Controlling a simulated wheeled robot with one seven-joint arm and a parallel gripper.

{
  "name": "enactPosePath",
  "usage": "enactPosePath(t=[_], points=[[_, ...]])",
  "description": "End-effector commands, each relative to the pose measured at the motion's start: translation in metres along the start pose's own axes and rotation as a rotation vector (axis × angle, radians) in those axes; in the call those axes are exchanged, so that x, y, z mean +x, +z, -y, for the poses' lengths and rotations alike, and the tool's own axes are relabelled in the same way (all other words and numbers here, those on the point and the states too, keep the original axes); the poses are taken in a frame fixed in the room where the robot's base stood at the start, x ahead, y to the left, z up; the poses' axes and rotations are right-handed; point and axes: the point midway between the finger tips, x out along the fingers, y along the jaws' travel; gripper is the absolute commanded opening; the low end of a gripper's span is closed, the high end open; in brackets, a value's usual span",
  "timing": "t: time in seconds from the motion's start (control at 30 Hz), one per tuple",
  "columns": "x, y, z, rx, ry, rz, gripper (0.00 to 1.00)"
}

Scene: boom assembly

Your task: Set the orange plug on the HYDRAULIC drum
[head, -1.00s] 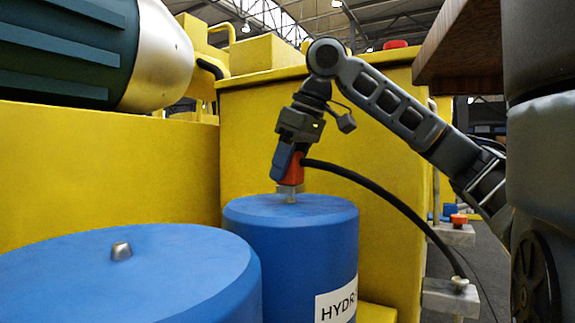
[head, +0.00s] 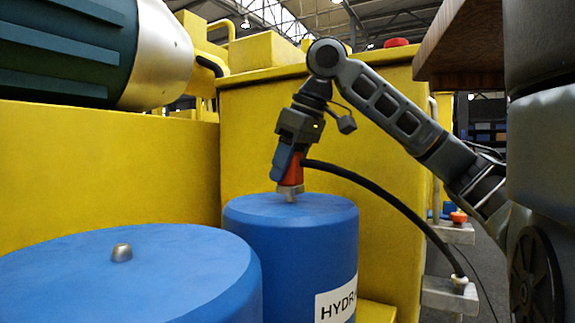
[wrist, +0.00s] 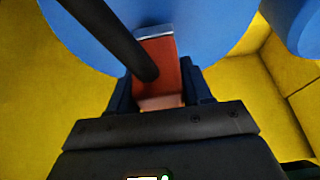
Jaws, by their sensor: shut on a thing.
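The orange plug (head: 292,174) is held in my gripper (head: 287,165), with its metal end pointing down at the top of the HYDRAULIC drum (head: 300,240). That drum is blue, with a white label partly cut off by the picture edge. The plug's tip is at the drum's top; I cannot tell if it touches. A black cable (head: 380,187) runs from the plug down to the right. In the wrist view the orange plug (wrist: 168,72) sits between my fingers over the blue drum top (wrist: 85,28), with the cable crossing in front.
Another blue drum (head: 130,275) with a small metal stud (head: 122,252) stands in front at left. Yellow machine walls (head: 110,160) rise behind the drums. The cable ends at a grey bracket (head: 452,294) at right, below another bracket with an orange knob (head: 458,217).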

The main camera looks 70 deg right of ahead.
Motion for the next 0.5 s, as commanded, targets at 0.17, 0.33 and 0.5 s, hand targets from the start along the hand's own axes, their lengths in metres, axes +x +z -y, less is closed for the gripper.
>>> enactPosePath(t=[0.17,0.33,0.5], points=[[-0.0005,-0.0002,-0.0001,0.000,0.001,-0.001,0.00],[0.0003,0.0001,-0.0002,0.000,0.001,-0.001,0.00],[0.0028,0.0011,-0.0002,0.000,0.001,-0.001,0.00]])
